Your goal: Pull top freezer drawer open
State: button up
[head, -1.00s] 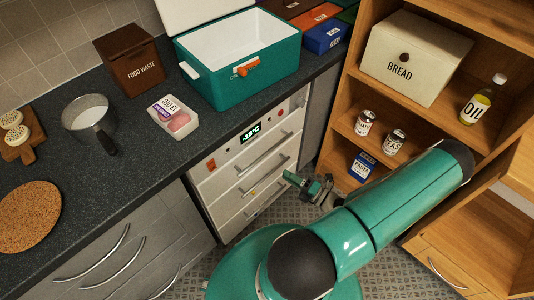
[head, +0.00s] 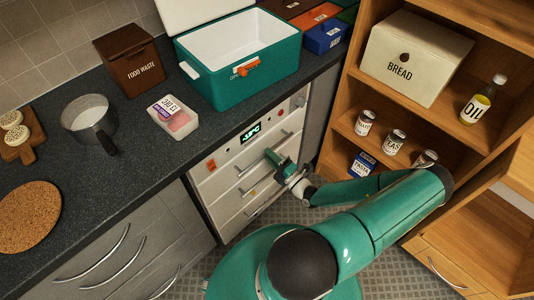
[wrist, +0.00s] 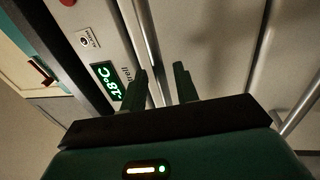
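The freezer is a pale under-counter unit, with a green lit temperature display (head: 250,133) above its drawers. The top freezer drawer (head: 221,181) is shut, flush with the front. Its bar handle (head: 287,138) is partly hidden by my gripper (head: 272,157), which is at the handle's middle. In the wrist view the two dark fingers of my gripper (wrist: 161,78) are apart. The handle bar (wrist: 150,45) runs between them in the picture; whether it is fully between the fingertips or still beyond them, I cannot tell.
Lower drawers with bar handles sit below. A teal cool box (head: 240,85) and an ice cream tub (head: 174,117) stand on the dark counter (head: 135,190). A wooden shelf unit (head: 345,105) stands at the right, close to my arm. Patterned floor shows below the drawers.

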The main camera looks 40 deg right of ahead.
jog(key=shift+w+r, duration=0.2)
jog(key=shift+w, duration=0.75)
grip_shut()
jog(key=shift+s, duration=0.1)
